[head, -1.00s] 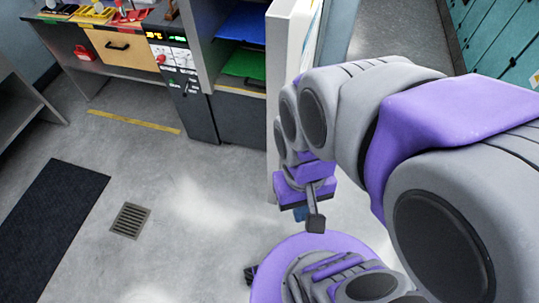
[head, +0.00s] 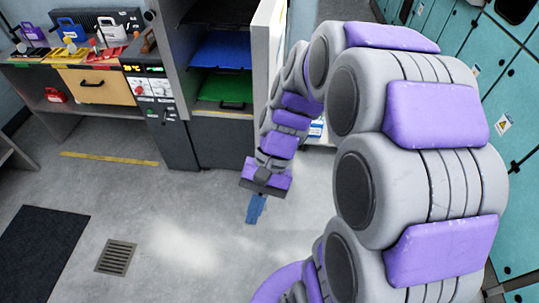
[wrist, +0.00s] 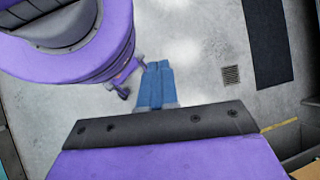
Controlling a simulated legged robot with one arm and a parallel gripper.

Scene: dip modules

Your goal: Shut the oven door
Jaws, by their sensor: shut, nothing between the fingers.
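A tall grey cabinet (head: 185,90) with blue and green shelves stands open at the upper middle of the head view. A pale upright panel (head: 268,50), which looks like its open door, stands out from its right side, partly hidden by my arm. I cannot tell for sure that this is the oven. My gripper (head: 256,208) has its blue fingers shut and empty, pointing down over the floor in front of the panel. In the wrist view the fingers (wrist: 157,84) lie together over bare floor; no door shows near them.
A workbench with a drawer (head: 92,90) and coloured tools stands at the upper left. A control unit (head: 148,90) is beside the cabinet. Teal lockers (head: 490,100) line the right. A dark mat (head: 40,250) and a drain (head: 116,257) lie on the otherwise clear floor.

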